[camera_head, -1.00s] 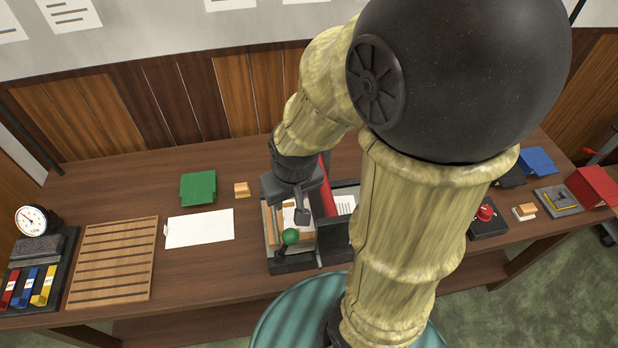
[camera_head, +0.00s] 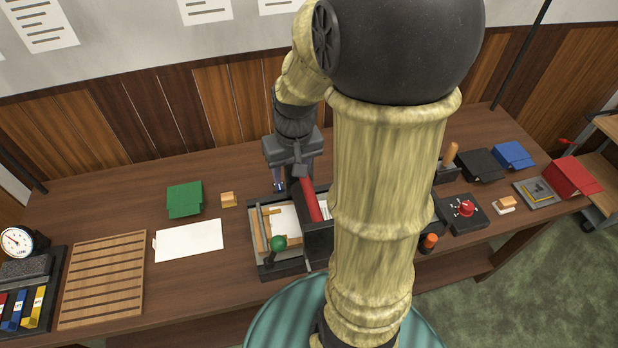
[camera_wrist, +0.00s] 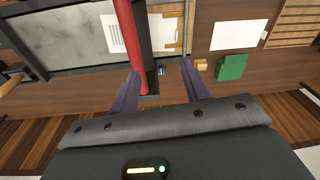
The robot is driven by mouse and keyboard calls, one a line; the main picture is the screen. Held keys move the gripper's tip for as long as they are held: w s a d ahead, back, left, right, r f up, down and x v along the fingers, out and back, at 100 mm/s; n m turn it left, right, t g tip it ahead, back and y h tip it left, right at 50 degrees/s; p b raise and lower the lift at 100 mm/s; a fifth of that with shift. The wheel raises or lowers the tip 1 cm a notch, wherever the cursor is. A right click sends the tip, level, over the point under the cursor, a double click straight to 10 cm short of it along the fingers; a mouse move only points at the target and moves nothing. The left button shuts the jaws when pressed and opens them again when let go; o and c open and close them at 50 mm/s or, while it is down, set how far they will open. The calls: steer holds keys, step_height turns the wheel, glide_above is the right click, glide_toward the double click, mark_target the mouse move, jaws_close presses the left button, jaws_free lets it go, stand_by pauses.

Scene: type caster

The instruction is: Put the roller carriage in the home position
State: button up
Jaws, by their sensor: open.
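The roller carriage (camera_head: 312,200) is a red bar with dark parts, lying front to back across the open-topped press (camera_head: 254,236). In the wrist view the red roller (camera_wrist: 137,48) runs down from the top, and its dark end reaches between the fingers. My gripper (camera_head: 293,184) is open at the back end of the carriage. In the wrist view its two fingers (camera_wrist: 160,84) stand apart on either side of that end; contact cannot be told. A green-knobbed lever (camera_head: 279,243) stands at the press's front left. My arm hides the press's right part.
Left of the press are a small wooden block (camera_head: 228,199), a green holder (camera_head: 185,199), a white sheet (camera_head: 189,240) and a slatted rack (camera_head: 102,279). Right are a red-knob box (camera_head: 464,209) and an orange-topped item (camera_head: 429,241). The table behind the press is mostly clear.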

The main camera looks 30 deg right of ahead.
step_height(320, 180, up, 6)
steer(key=m+y+p, duration=0.2)
glide_above(309, 184)
steer(key=d, duration=0.3)
steer(key=shift+s+d+f+g, duration=0.15)
steer(key=shift+s+g, duration=0.15)
steer(key=shift+s, duration=0.15)
steer(key=shift+f, duration=0.1)
steer(key=p+x, duration=0.2)
steer(key=x, duration=1.5)
steer(key=shift+d+f+p, duration=0.1)
steer(key=shift+d+p, duration=0.05)
steer(key=shift+p, duration=0.15)
jaws_close()
